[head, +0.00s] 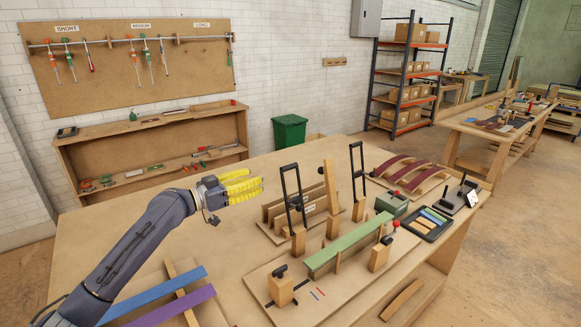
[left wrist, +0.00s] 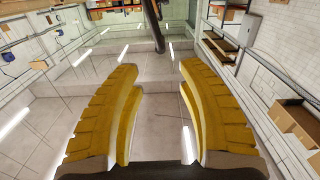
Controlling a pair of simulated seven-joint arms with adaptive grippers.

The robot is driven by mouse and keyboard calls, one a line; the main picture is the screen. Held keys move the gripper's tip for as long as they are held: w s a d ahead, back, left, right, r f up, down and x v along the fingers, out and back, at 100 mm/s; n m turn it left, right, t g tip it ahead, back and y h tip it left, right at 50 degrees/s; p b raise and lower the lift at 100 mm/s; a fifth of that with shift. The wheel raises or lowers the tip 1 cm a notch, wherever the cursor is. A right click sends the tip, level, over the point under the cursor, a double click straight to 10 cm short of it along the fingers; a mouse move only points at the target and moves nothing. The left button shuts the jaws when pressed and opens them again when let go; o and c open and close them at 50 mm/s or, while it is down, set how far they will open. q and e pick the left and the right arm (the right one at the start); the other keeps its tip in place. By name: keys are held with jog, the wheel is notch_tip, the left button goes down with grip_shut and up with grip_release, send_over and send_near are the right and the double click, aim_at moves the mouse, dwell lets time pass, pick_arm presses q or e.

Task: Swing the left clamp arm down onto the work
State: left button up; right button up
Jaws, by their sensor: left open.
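The left clamp arm (head: 292,190), a black frame on a wooden block, stands raised behind the work. The right clamp arm (head: 357,172) is also upright. The work is a green strip (head: 345,246) lying along a wooden form on a base board. My left gripper (head: 252,187) has yellow fingers and is in the air left of the left clamp arm, apart from it. In the left wrist view its fingers (left wrist: 157,110) are spread with nothing between them. A dark bar (left wrist: 154,25) shows beyond them; I cannot tell what it is. My right gripper is not in view.
A green box (head: 391,201) and dark tray (head: 428,222) lie to the right. Blue and purple strips (head: 165,295) lie front left. Bare bench lies below my gripper.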

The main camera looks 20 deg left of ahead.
aim_at(295, 165)
pick_arm(q)
jog(key=x, duration=1.5)
jog(key=shift+w+d, duration=0.15)
jog(key=shift+w, duration=0.1)
grip_shut()
